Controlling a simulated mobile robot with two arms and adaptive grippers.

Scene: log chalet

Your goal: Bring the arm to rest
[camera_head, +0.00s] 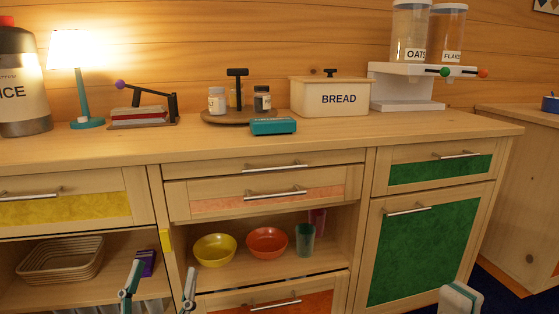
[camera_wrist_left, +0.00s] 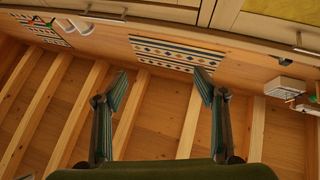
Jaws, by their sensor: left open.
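My left gripper (camera_head: 160,285) is at the lower edge of the head view, in front of the open shelf of the counter. Its two teal-and-grey fingers stand well apart with nothing between them. The left wrist view also shows this gripper (camera_wrist_left: 162,76), with fingers spread and empty. The rest of the left arm is out of the head view. A pale part with a teal edge (camera_head: 460,298), apparently of my right arm, shows at the lower right; no right fingers are visible.
The wooden counter (camera_head: 340,135) carries a lamp (camera_head: 84,80), a bread box (camera_head: 330,97), a teal case (camera_head: 273,126) and a dispenser stand (camera_head: 405,90). The open shelf holds a yellow bowl (camera_head: 214,250), a red bowl (camera_head: 266,243), a green cup (camera_head: 305,240) and a basket (camera_head: 60,259).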

